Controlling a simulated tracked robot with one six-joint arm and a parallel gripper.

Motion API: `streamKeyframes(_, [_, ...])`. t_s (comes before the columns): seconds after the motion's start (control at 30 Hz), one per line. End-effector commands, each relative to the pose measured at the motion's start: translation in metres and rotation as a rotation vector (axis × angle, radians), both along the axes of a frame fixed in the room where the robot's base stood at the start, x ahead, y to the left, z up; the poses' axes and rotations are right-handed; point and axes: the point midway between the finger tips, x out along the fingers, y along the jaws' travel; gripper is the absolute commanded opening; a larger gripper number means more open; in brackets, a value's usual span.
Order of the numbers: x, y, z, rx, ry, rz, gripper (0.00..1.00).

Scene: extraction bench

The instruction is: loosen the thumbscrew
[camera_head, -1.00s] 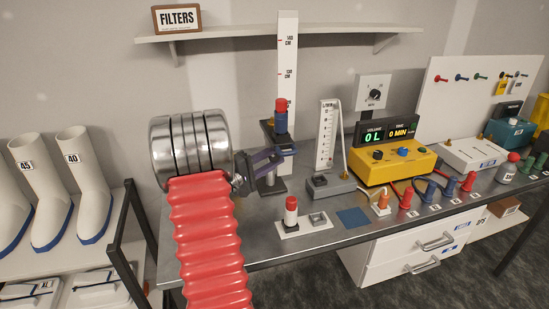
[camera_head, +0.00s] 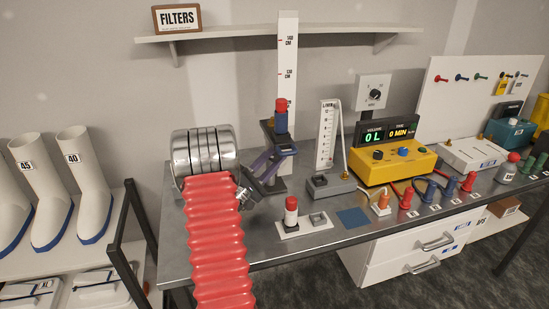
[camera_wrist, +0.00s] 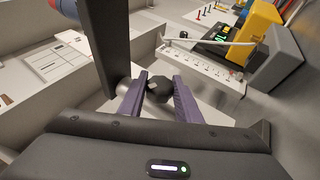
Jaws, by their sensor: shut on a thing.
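The thumbscrew (camera_wrist: 158,90) is a dark knob on a short metal shaft beside a dark upright post (camera_wrist: 98,40) in the wrist view. My gripper (camera_wrist: 160,84) has its two purple fingers on either side of the knob and is shut on it. In the head view my gripper (camera_head: 280,152) reaches the dark bracket at the foot of the tall white centimetre scale (camera_head: 288,60). The thumbscrew cannot be made out there. A red-and-blue cylinder (camera_head: 281,120) stands upright on the bracket, just above my fingers.
A grey base (camera_head: 330,188) with an upright gauge (camera_head: 328,135) and the yellow pump (camera_head: 395,160) stand to the right. A shelf (camera_head: 280,33) hangs above. A blue square (camera_head: 353,217) lies on the bench.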

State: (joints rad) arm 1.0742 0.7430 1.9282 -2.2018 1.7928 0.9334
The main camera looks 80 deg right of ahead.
Motion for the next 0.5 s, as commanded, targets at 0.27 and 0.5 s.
streamKeyframes(0.27, [-0.0006, 0.0002, -0.0025, 0.006, -0.001, 0.000, 0.45])
streamKeyframes(0.5, [-0.0002, 0.0002, -0.0014, 0.004, -0.002, 0.000, 0.49])
